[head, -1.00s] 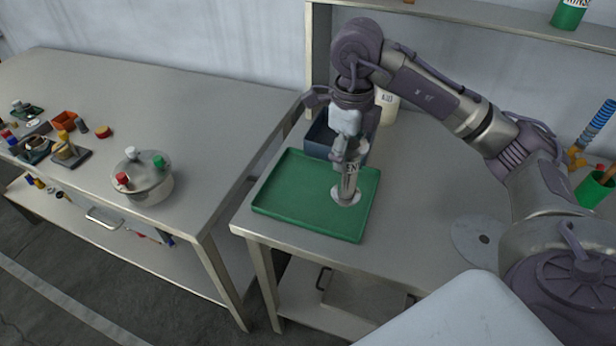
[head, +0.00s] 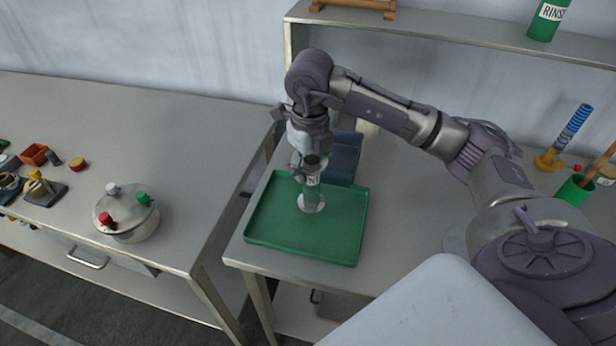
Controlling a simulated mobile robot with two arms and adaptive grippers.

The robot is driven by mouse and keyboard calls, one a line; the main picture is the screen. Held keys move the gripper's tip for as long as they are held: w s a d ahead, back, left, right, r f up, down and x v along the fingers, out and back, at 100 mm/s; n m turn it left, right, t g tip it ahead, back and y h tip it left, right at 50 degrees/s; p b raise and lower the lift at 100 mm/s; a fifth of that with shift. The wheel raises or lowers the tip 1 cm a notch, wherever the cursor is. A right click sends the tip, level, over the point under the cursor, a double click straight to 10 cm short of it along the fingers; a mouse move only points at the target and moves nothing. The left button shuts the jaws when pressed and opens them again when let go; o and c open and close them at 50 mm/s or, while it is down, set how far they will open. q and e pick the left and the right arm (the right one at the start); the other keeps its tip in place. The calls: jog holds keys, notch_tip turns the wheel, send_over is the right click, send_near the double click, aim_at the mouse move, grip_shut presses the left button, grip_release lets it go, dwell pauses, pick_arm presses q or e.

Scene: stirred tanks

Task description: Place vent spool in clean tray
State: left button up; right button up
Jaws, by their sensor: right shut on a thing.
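The vent spool (head: 312,188) is a grey upright tube with a dark open top, a partly readable label and a pale round flange at its foot. It stands over the middle of the green clean tray (head: 262,236). I cannot tell whether the flange touches the tray floor or hangs just above it. My right gripper (head: 308,166) points down and is shut on the upper part of the spool, hiding some of it. The tray holds nothing else that I can see. My left gripper is not in view.
A dark blue bin (head: 345,160) stands right behind the tray. A lidded metal pot (head: 127,220) with coloured knobs sits on the left table (head: 190,160). A green holder (head: 575,188) and a blue ribbed tube (head: 574,130) stand at the far right.

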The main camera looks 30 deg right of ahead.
aim_at(308, 184)
notch_tip(308, 184, down, 4)
jog(key=shift+a+r+p, duration=0.1)
jog(key=shift+r+p, duration=0.05)
jog(key=shift+p, duration=0.5)
jog(key=shift+f, duration=0.45)
jog(key=o, duration=1.4)
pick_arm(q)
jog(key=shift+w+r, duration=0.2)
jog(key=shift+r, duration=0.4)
pick_arm(e)
jog(key=shift+o, duration=0.2)
jog(key=shift+r, duration=0.15)
